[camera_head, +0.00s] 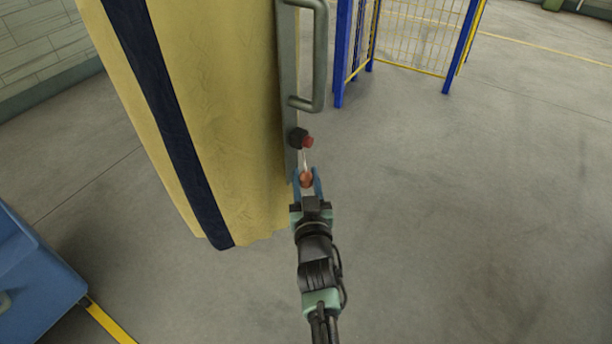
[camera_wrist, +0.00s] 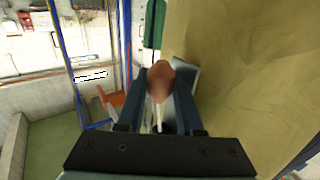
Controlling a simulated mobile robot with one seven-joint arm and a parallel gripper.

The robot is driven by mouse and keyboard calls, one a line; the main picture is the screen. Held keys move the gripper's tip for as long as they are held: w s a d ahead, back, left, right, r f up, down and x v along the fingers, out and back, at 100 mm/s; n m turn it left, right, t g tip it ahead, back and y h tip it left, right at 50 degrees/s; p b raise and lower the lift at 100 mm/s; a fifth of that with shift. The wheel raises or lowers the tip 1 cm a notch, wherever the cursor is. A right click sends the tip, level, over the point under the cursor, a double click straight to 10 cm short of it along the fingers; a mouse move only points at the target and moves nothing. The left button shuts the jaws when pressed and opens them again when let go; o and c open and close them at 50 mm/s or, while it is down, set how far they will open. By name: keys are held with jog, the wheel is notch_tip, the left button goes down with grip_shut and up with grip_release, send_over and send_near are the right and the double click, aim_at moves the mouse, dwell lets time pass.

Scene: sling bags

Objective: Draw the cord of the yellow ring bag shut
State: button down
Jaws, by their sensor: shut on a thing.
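The large yellow bag (camera_head: 225,110) with a dark navy stripe fills the left-centre of the head view and the right of the wrist view (camera_wrist: 250,60). A thin pale cord (camera_head: 305,158) runs from a black block with a red knob (camera_head: 303,139) down to a brown-orange bead (camera_head: 306,180). My gripper (camera_head: 307,176) is shut on this bead, just right of the bag's lower part. In the wrist view the bead (camera_wrist: 160,82) sits between the blue fingers, with a short length of cord (camera_wrist: 159,118) below it. No ring of the bag is recognisable.
A grey upright bar with a handle (camera_head: 318,60) stands along the bag's right side, close above my gripper. A blue and yellow mesh fence (camera_head: 415,35) stands at the back right. A blue bin-like object (camera_head: 30,270) is at the lower left. The floor at right is clear.

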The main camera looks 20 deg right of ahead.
notch_tip(320, 180, down, 8)
jog(key=b, duration=0.5)
jog(key=shift+s, duration=0.15)
jog(key=shift+f, duration=0.15)
jog(key=c, duration=0.6)
grip_release()
jog(key=shift+o, duration=0.3)
jog(key=shift+r, duration=0.2)
jog(key=shift+r, duration=0.1)
